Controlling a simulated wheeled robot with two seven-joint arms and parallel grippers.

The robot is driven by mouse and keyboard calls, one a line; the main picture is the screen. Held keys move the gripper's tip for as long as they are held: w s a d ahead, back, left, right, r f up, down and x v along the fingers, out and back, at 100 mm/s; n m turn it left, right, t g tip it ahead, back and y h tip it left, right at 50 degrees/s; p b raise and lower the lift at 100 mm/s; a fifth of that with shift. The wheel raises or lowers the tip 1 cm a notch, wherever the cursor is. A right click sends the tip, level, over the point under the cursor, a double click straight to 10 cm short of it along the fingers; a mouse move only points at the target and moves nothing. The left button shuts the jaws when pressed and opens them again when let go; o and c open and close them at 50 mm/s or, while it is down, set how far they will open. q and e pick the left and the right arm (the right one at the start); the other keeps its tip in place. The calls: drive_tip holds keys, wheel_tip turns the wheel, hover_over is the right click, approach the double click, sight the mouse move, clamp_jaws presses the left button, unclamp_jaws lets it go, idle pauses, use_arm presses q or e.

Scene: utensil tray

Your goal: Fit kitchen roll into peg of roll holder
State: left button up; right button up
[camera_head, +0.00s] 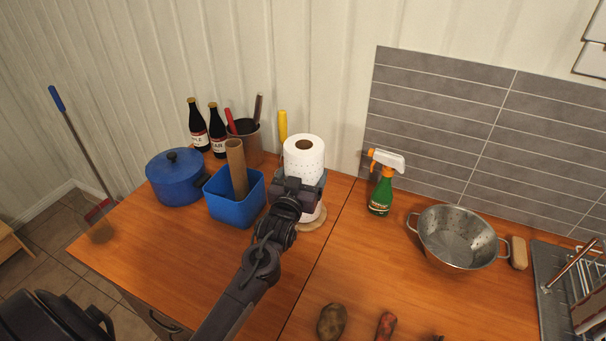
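The white kitchen roll (304,160) stands upright, with its brown core open at the top. My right gripper (300,187) is around its middle from the near side, and its fingers appear shut on it. White paper also shows below the gripper. The round wooden base of the roll holder (314,224) shows under the roll's lower end. The peg is not visible, so I cannot tell whether it is inside the core or whether the roll touches the base. Part of my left arm is at the bottom left; its fingertips cannot be made out.
Left of the roll are a blue bin (236,207) with a brown tube, a blue pot (176,180), a utensil pot (250,148) and dark bottles (198,130). Right are a spray bottle (382,190) and a colander (457,240). Vegetables (332,320) lie in front. Counter between is clear.

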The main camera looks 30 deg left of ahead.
use_arm(q)
drive_tip(key=shift+s+f, duration=0.1)
drive_tip(key=shift+f, duration=0.4)
drive_tip(key=o, duration=1)
drive_tip(key=shift+f, duration=0.15)
drive_tip(key=shift+s+d+f, duration=0.1)
drive_tip(key=shift+s, duration=0.1)
drive_tip(key=s+d+b, duration=0.1)
drive_tip(key=s+b, duration=0.1)
drive_tip(key=s, duration=0.5)
drive_tip(key=shift+d+r, duration=0.2)
drive_tip(key=shift+r, duration=0.25)
drive_tip(key=shift+s, duration=0.1)
